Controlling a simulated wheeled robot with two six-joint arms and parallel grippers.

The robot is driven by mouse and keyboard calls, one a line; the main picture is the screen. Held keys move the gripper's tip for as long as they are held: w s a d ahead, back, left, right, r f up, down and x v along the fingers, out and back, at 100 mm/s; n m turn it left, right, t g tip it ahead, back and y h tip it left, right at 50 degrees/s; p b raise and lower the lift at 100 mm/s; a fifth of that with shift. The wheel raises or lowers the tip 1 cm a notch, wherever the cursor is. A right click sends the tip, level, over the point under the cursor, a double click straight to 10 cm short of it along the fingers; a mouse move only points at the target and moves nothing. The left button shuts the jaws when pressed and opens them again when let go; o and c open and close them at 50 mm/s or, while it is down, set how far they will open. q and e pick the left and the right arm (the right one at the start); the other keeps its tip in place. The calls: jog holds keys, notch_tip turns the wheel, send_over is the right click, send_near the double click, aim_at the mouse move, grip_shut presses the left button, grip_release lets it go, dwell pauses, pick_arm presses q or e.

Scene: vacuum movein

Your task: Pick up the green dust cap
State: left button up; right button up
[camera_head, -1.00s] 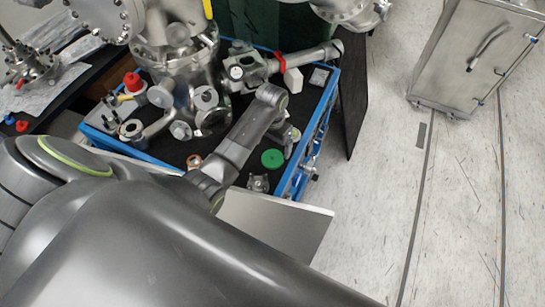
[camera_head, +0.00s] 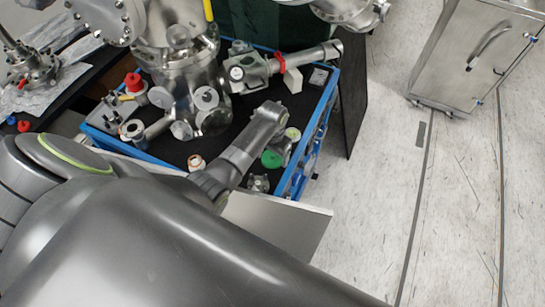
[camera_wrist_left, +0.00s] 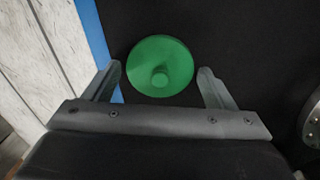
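The green dust cap (camera_head: 271,159) lies flat on the dark top of the blue-edged cart, near its right edge. It is a round disc with a small raised knob, seen whole in the left wrist view (camera_wrist_left: 160,66). My left gripper (camera_head: 282,152) hangs just beside and over the cap and partly covers it in the head view. In the left wrist view its two fingers (camera_wrist_left: 161,75) are spread wide, one on each side of the cap's near part. Nothing is between them in their grip. My right gripper is not in view.
A steel vacuum chamber (camera_head: 185,75) and several fittings stand on the cart. A small copper-coloured ring part (camera_head: 196,162) and a metal fitting (camera_head: 258,183) lie near the cap. The cart's blue edge (camera_wrist_left: 92,30) runs close to the left finger. Open floor lies right.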

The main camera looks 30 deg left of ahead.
pick_arm(q)
jog(key=c, duration=0.7)
